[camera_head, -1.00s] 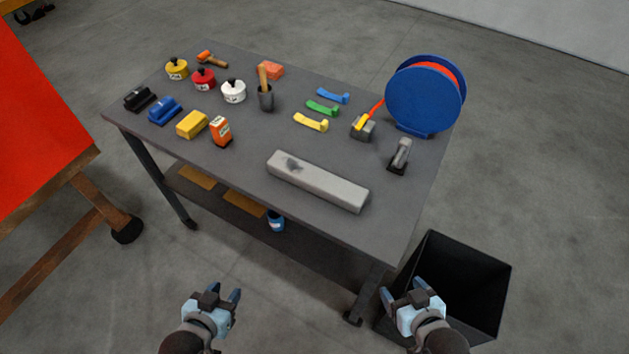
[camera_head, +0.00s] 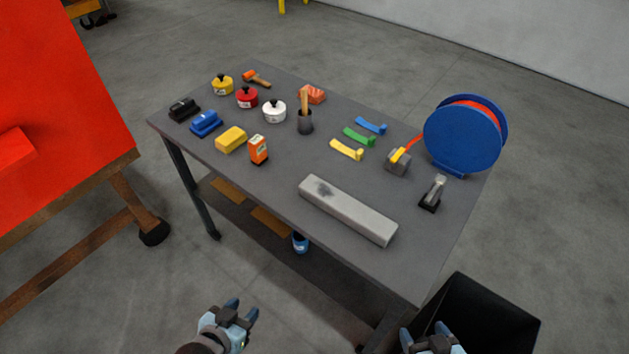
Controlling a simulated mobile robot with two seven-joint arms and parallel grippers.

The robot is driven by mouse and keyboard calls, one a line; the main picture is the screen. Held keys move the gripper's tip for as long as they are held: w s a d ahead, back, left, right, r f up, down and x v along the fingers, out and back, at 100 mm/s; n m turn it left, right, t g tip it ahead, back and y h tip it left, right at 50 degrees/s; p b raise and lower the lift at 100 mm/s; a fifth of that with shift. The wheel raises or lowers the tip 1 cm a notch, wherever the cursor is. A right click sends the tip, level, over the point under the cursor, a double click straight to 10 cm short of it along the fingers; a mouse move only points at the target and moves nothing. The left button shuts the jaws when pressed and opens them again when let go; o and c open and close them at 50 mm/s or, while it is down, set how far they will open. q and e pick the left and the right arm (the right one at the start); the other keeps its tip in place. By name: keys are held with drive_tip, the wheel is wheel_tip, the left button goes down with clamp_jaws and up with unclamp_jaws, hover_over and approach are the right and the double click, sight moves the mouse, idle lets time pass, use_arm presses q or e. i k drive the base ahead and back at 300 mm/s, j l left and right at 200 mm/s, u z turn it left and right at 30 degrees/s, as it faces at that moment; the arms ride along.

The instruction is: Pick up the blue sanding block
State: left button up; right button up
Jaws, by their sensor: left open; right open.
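The blue sanding block (camera_head: 206,123) lies on the left part of the dark grey table (camera_head: 260,190), between a black block (camera_head: 184,109) and a yellow block (camera_head: 231,139). My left gripper (camera_head: 236,311) is open and empty, in front of the table and well apart from the block. My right gripper (camera_head: 424,336) is open at the bottom edge, over the black bin's side, with part of it cut off by the frame.
A black bin (camera_head: 500,310) is at lower right. A red panel (camera_head: 60,120) on a wooden frame stands at left.

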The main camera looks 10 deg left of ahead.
sight(207, 123)
drive_tip(key=j+z, duration=0.5)
drive_tip(key=z, duration=0.25)
drive_tip(key=j+z, duration=0.35)
drive_tip(key=k+j+z, duration=0.1)
drive_tip(key=j, duration=0.2)
drive_tip(key=k+j+z, duration=0.2)
drive_tip(key=k+j, duration=0.15)
drive_tip(key=j, duration=0.25)
